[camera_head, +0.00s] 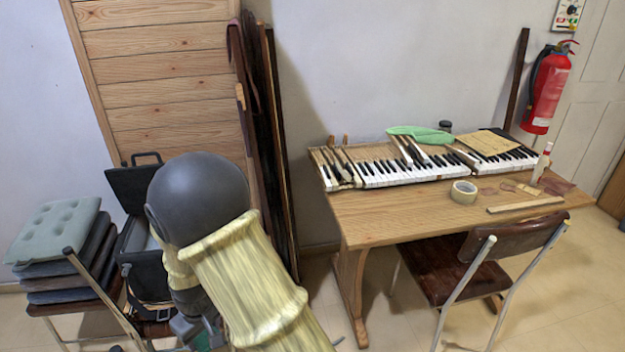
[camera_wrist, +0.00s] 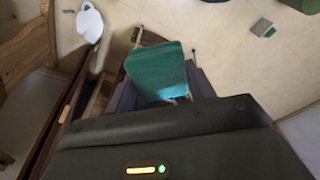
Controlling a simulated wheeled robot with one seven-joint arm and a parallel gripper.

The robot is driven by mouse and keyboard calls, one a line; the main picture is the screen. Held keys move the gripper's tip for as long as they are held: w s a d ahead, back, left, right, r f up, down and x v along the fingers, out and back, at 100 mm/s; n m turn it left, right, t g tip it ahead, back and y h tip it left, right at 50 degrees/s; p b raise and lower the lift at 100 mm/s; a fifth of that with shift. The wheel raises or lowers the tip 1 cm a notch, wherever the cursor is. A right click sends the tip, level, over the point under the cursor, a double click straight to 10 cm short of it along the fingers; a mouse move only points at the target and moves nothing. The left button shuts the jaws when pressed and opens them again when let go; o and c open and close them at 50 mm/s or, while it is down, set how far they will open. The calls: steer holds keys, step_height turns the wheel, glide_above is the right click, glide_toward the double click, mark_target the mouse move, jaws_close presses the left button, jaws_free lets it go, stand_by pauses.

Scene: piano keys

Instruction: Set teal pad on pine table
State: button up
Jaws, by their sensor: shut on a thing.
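The teal pad (camera_wrist: 158,72) shows in the wrist view as a flat teal block just beyond my gripper's dark housing. My gripper (camera_wrist: 165,90) is shut on it, with grey-purple finger parts at either side. The contact itself is partly hidden by the housing. In the head view my arm covers most of the gripper, low at the left of centre. The pine table (camera_head: 405,225) stands at the right in the head view, apart from my gripper, with piano keyboards (camera_head: 400,172) along its back.
A chair (camera_head: 455,262) stands before the table. A tape roll (camera_head: 464,192), a wooden strip (camera_head: 525,205) and a green item (camera_head: 420,134) lie on the table. Its front left top is bare. Stacked cushions (camera_head: 55,230) and a black case (camera_head: 135,185) are at left.

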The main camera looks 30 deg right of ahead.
steer(key=w+d+f+m, duration=0.2)
steer(key=d, duration=0.4)
steer(key=w+d+f+m, duration=0.2)
steer(key=w+d+f, duration=0.1)
steer(key=d, duration=0.4)
steer(key=shift+h, duration=0.4)
steer(key=shift+s+d, duration=0.1)
